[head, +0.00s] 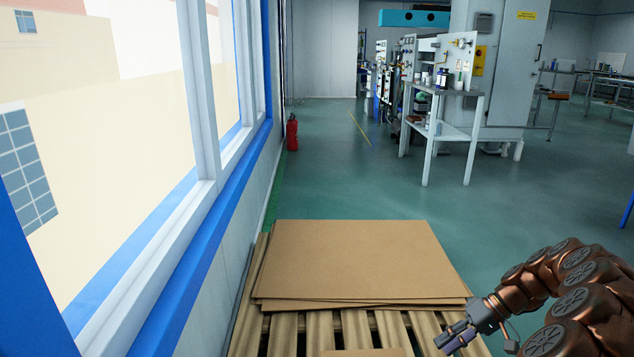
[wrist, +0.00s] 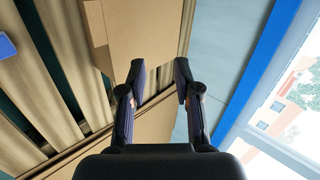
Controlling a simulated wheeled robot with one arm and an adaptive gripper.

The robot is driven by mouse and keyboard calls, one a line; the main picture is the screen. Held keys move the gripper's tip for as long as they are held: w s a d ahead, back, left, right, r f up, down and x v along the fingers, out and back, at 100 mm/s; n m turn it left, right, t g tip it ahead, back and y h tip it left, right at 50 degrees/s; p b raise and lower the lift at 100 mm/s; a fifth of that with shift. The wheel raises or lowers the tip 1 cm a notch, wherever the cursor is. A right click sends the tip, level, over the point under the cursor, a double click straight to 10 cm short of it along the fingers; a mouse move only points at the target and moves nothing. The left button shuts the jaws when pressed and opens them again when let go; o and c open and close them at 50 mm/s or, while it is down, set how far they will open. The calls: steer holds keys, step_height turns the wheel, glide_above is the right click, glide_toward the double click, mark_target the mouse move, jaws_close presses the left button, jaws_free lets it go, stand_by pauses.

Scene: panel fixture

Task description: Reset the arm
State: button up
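My gripper (head: 456,336) is at the lower right of the head view, at the end of my copper-coloured arm. It is beside the near right corner of a stack of flat brown panels (head: 350,258). In the wrist view my gripper (wrist: 160,74) has its two dark fingers apart, with nothing held between them. The gripper appears apart from the panels, but the exact height gap cannot be told.
The panels lie on a slatted wooden pallet (head: 388,330). Another panel edge (head: 365,353) shows at the bottom. A blue-framed window wall (head: 215,215) runs along the left. A red extinguisher (head: 292,132) and a white workbench (head: 447,115) stand farther back. Green floor (head: 520,200) is clear to the right.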

steer(key=s+a+r+n+g+h+p, duration=0.1)
steer(key=s+a+r+p, duration=0.35)
steer(key=r, duration=0.65)
steer(key=s+a+r+n+h+p, duration=0.1)
steer(key=s+a+r+p, duration=0.1)
steer(key=a+r+p, duration=0.65)
steer(key=s+a+r+g+h+p, duration=0.1)
steer(key=s+a+r+p, duration=0.25)
steer(key=r, duration=0.85)
steer(key=s+d+r+m+h+p, duration=0.1)
steer(key=s+r+h+p, duration=0.2)
steer(key=s+r+p, duration=0.7)
steer(key=s+d+r+m+t+h+p, duration=0.1)
steer(key=s+d+r+m+h+p, duration=0.1)
steer(key=s+r+p, duration=0.9)
steer(key=shift+s+r+h+p, duration=0.25)
steer(key=shift+s+h+p, duration=0.45)
steer(key=shift+s+p, duration=0.3)
steer(key=shift+s, duration=0.15)
